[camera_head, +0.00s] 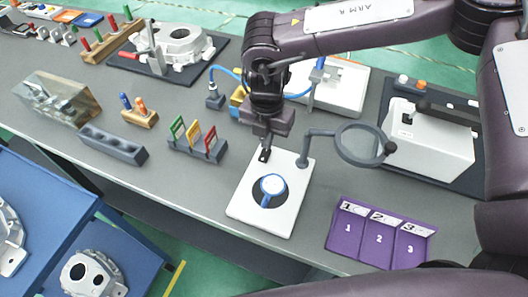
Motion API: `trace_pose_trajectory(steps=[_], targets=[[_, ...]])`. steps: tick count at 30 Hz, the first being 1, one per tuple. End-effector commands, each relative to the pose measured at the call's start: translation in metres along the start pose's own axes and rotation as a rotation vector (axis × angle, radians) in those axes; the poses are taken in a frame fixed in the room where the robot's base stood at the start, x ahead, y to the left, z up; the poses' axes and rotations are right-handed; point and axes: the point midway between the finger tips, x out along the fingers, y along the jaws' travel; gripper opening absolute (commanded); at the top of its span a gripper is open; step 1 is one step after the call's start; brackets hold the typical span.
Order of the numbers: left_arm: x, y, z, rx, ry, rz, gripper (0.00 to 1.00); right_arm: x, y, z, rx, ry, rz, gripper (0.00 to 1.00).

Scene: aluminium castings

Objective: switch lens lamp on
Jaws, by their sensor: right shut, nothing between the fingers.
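The lens lamp has a round magnifier head (361,145) in a dark ring, on a bent grey arm (318,133). The arm rises from a small post (303,160) at the right edge of a white board (243,208). On the board is a dark disc with a white, blue-rimmed round part (272,185) on it. My right gripper (264,155) points down over the back edge of the board, left of the lamp post. It is shut and empty, apart from the lamp. I cannot make out a switch or whether the lamp is lit. My left gripper does not show.
A purple tray (345,244) numbered 1 to 3 lies at the front right. A rack (196,148) with coloured frames stands left of my gripper. A grey block (113,145) stands farther left, with bare table between.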

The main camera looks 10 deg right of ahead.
Motion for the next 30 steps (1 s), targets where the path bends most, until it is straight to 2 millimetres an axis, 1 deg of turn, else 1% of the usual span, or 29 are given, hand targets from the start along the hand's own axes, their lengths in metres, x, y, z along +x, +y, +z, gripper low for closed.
trace_pose_trajectory(steps=[10, 30], targets=[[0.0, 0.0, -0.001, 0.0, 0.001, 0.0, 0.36, 0.001, 0.0, 0.0, 0.0, 0.0, 0.0, 0.0], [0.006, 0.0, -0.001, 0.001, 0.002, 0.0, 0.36, 0.011, 0.0, 0.0, 0.0, 0.0, 0.0, 0.0]])
